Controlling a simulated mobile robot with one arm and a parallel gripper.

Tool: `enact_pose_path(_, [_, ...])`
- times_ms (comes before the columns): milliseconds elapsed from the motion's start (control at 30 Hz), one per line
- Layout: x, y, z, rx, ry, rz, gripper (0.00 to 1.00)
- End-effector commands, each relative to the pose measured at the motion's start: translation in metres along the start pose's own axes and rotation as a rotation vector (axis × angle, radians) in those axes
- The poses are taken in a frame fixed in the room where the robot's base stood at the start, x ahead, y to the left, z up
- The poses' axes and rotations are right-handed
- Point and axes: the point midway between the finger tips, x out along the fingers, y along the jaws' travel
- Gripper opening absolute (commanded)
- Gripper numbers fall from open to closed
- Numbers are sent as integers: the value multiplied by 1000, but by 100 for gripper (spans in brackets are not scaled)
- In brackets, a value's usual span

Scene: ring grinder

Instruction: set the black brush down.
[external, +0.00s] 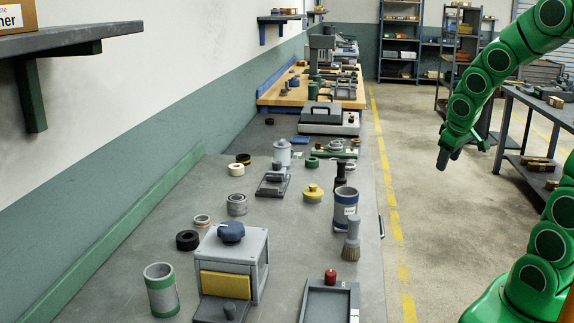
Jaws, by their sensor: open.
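My gripper (447,158) hangs over the aisle to the right of the bench, pointing down, with nothing seen in it. It is open and well apart from everything on the bench. A dark, upright handled piece (341,175) stands behind the grey-blue cup near the bench's right edge; it may be the black brush, but its lower part is hidden by the cup. A separate brush with a grey handle and brownish bristles (351,240) stands bristles down in front of the cup.
The grey bench (130,285) holds a grey box with a blue knob (238,262), a dark tray (328,300), the grey-blue cup (345,207), a yellow lidded piece (313,193) and several rings. Bare bench top lies at the left. A dark side table (540,105) stands at the right.

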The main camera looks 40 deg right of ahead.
Motion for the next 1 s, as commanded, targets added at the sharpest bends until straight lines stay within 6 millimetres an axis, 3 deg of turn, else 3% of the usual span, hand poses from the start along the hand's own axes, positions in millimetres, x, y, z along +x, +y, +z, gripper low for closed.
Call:
enact_pose_path(300, [-70,-67,124,36,-321,-147,57])
enact_pose_path(500, [-101,-97,170,24,-438,-234,57])
enact_pose_path(667, [-108,-105,180,18,-464,-258,57])
enact_pose_path(1000, [-108,-104,180,19,-465,-257,57])
